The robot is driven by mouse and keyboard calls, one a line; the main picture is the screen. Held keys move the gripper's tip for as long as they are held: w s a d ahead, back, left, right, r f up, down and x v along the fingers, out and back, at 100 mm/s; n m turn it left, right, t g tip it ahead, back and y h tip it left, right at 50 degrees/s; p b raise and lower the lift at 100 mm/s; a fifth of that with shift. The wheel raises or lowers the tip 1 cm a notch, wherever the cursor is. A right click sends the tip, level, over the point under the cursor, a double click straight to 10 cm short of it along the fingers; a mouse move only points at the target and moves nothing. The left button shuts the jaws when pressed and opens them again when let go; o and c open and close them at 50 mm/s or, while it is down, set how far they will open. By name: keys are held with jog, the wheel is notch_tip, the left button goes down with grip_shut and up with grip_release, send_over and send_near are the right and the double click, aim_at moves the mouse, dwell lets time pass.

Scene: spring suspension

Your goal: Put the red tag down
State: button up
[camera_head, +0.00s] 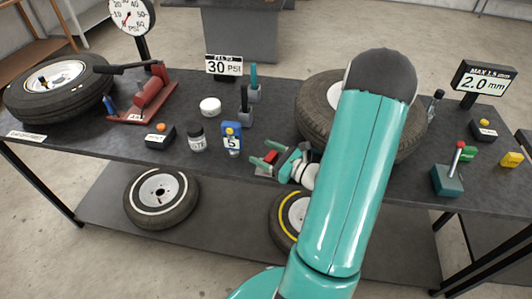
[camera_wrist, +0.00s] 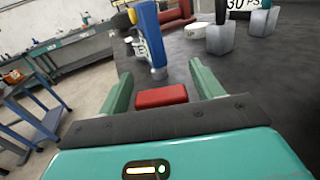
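The red tag (camera_wrist: 161,96) is a small red block between the two green fingers of my gripper (camera_wrist: 160,72) in the wrist view. The fingers stand apart, with dark gaps showing on both sides of the tag. In the head view, my gripper (camera_head: 263,154) is low over the front middle of the dark bench, and the red tag (camera_head: 270,157) shows as a small red patch between the fingers. Its underside is hidden, so I cannot tell from its edges how it rests.
A tyre (camera_head: 318,106) lies behind my arm. The bench (camera_head: 185,173) has a bare front strip left of my gripper.

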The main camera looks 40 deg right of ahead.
jog(key=shift+r, duration=0.1)
jog(key=shift+s+d, duration=0.1)
jog(key=shift+s, duration=0.1)
jog(key=v, duration=1.1)
jog(key=shift+s, duration=0.3)
jog(key=w+a+r+n+g+y, duration=0.1)
jog(key=a+r+n+g+y, duration=0.25)
jog(key=a+n+g, duration=0.5)
jog(key=w+a+r+n+g+y, duration=0.2)
jog(key=a+r+n+g, duration=0.25)
jog(key=a+n, duration=0.65)
jog(key=s+a+r+n+t+h, duration=0.1)
jog(key=s+a+r+n+h, duration=0.2)
jog(key=a+r+n+h, duration=0.6)
notch_tip(320, 180, up, 3)
jog(key=n+h, duration=0.1)
jog(key=n, duration=0.3)
jog(key=shift+f, duration=0.15)
jog(key=shift+s+a+n, duration=0.1)
jog(key=shift+n, duration=0.15)
jog(key=shift+c, duration=0.2)
